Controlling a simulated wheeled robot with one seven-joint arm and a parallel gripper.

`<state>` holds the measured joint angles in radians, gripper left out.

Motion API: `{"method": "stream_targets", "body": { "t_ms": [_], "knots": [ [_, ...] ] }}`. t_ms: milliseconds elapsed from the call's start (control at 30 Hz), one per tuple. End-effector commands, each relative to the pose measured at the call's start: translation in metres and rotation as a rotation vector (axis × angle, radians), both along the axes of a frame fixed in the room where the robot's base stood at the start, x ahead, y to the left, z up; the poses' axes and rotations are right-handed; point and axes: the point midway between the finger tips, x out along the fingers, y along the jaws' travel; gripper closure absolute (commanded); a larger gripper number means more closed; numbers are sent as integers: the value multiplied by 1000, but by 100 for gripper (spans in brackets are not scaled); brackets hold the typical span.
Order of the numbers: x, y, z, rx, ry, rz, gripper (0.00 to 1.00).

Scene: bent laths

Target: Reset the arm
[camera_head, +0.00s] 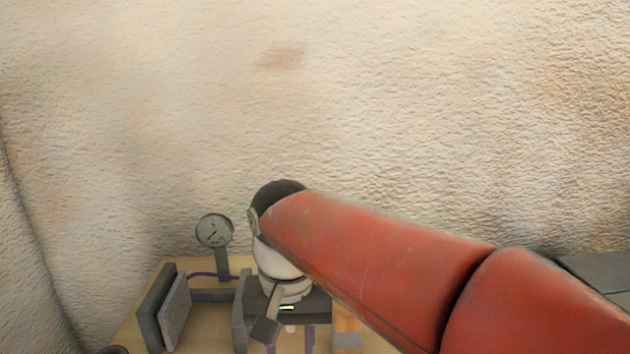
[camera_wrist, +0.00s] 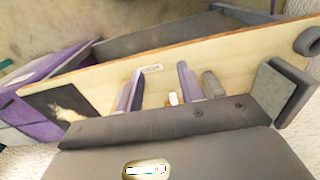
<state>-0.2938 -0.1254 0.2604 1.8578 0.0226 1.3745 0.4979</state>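My gripper (camera_head: 291,340) hangs from my red arm, over a pale wooden bench top (camera_head: 125,335) at the bottom of the head view. Its two purple-grey fingers point down and their tips are cut off by the frame edge. In the wrist view my gripper (camera_wrist: 160,70) shows the fingers standing well apart over the pale wood. Nothing is visibly held between them. A small white piece (camera_wrist: 173,98) shows in the gap; I cannot tell what it is. The contact between the fingertips and the bench is unclear.
A round dial gauge (camera_head: 214,232) stands at the bench's back. Grey upright plates (camera_head: 174,312) stand left of my gripper; a grey plate (camera_wrist: 285,92) shows at the right in the wrist view. A rough wall (camera_head: 330,100) rises behind. A purple box-like thing (camera_wrist: 45,72) is at the wrist view's left.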

Motion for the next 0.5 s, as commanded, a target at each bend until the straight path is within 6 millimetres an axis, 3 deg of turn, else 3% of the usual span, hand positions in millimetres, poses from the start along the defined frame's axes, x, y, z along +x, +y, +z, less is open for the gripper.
{"method": "stream_targets", "body": {
  "t_ms": [267,500],
  "knots": [
    [-6,-41,-3,12,-80,-16,62],
    [-21,-95,-13,22,-199,-34,62]
  ]
}}
